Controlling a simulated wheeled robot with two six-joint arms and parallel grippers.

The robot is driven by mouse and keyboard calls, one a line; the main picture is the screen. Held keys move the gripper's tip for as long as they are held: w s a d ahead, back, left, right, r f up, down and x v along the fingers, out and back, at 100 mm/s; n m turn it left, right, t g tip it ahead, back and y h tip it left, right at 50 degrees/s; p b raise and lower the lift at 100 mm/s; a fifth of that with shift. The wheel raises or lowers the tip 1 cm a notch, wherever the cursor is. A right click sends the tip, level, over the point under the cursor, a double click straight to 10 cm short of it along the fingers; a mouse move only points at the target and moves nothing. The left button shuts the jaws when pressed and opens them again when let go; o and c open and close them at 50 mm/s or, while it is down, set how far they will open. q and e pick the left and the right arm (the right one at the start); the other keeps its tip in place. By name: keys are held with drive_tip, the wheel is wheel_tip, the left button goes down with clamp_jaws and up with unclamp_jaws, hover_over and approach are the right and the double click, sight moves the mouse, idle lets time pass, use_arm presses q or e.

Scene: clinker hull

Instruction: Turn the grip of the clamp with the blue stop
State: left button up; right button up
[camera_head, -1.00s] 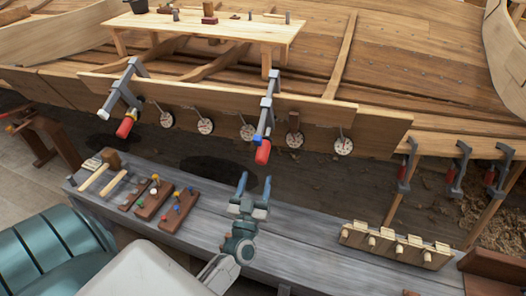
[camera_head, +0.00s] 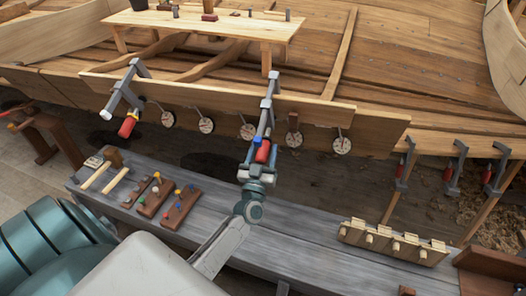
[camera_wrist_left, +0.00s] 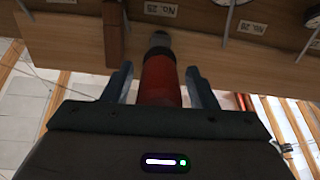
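The clamp (camera_head: 269,104) with the blue stop (camera_head: 257,140) hangs on the plank edge at the middle of the head view, its red grip (camera_head: 262,152) pointing down. My left gripper (camera_head: 261,150) is at this grip, with its blue-grey fingers on either side. In the left wrist view the red grip (camera_wrist_left: 160,82) stands between the two fingers of my left gripper (camera_wrist_left: 160,88), with a narrow gap showing at each side. The blue stop does not show there. My right gripper is not in view.
Another red-gripped clamp (camera_head: 123,96) hangs at the left. Round dial tags (camera_head: 206,125) hang along the plank (camera_head: 375,128). Below, the grey bench (camera_head: 300,238) holds mallets, peg blocks (camera_head: 180,207) and a wooden peg rack (camera_head: 393,243). More clamps (camera_head: 452,173) hang at the right.

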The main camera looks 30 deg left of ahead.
use_arm(q)
drive_tip(key=c, duration=0.8)
drive_tip(key=shift+n, duration=0.4)
drive_tip(key=n, duration=0.3)
drive_tip(key=shift+n, duration=0.3)
drive_tip(key=shift+n+b, duration=0.35)
drive_tip(key=shift+n, duration=1.85)
drive_tip(key=o, duration=1)
